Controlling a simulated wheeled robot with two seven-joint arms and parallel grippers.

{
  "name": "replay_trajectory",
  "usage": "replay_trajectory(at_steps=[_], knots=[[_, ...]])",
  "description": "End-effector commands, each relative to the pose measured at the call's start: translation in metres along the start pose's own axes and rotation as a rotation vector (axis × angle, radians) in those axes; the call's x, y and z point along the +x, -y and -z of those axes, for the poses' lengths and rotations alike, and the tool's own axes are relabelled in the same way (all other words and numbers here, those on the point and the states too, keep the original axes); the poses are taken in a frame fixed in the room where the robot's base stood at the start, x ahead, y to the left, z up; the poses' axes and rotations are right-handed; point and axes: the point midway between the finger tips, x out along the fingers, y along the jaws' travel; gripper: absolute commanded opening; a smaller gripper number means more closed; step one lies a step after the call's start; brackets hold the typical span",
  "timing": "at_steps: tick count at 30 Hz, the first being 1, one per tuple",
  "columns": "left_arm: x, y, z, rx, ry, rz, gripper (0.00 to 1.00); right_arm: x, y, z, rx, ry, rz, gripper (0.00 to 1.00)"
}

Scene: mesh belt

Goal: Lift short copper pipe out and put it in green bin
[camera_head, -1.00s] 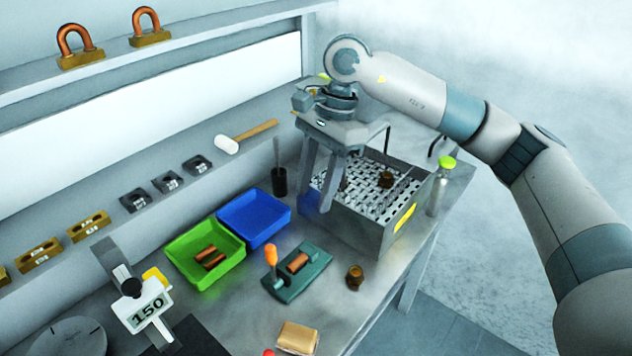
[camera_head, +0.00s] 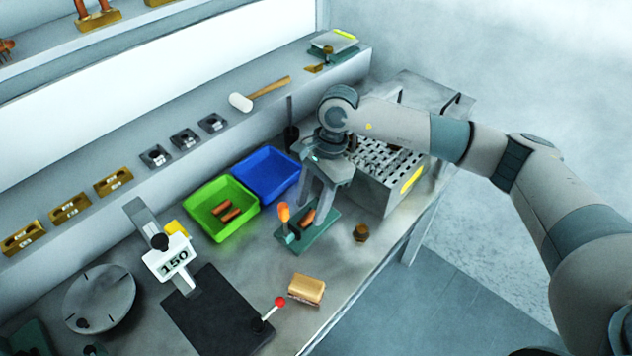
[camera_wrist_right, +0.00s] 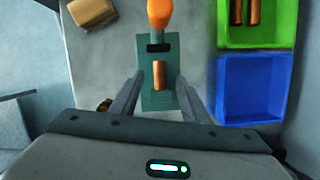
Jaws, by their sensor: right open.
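A short copper pipe (camera_head: 308,218) lies in a teal fixture (camera_head: 318,240) with an orange-tipped handle (camera_head: 284,211). In the right wrist view the pipe (camera_wrist_right: 160,75) lies on the fixture (camera_wrist_right: 152,101) between my fingers. The green bin (camera_head: 237,228) stands left of the fixture and holds two copper pipes (camera_head: 228,212). My left gripper is not in view.
A blue bin (camera_head: 268,178) adjoins the green one. A metal box with a mesh top (camera_head: 372,190) stands behind my right gripper.

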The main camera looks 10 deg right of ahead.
Motion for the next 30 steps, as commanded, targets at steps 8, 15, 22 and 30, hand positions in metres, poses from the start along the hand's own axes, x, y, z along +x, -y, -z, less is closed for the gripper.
replay_trajectory(at_steps=[8, 15, 22, 30], knots=[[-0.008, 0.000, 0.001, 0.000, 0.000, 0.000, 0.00, 0.020, 0.000, 0.000, 0.001, 0.000, 0.000, 0.42], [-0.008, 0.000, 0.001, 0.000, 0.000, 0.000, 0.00, 0.022, 0.000, 0.000, 0.000, -0.001, 0.000, 0.42], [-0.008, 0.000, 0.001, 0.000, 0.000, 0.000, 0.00, 0.021, 0.000, 0.000, 0.000, -0.001, 0.000, 0.06], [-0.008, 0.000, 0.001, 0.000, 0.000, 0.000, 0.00, 0.021, 0.000, 0.000, 0.001, -0.001, 0.000, 0.00]])
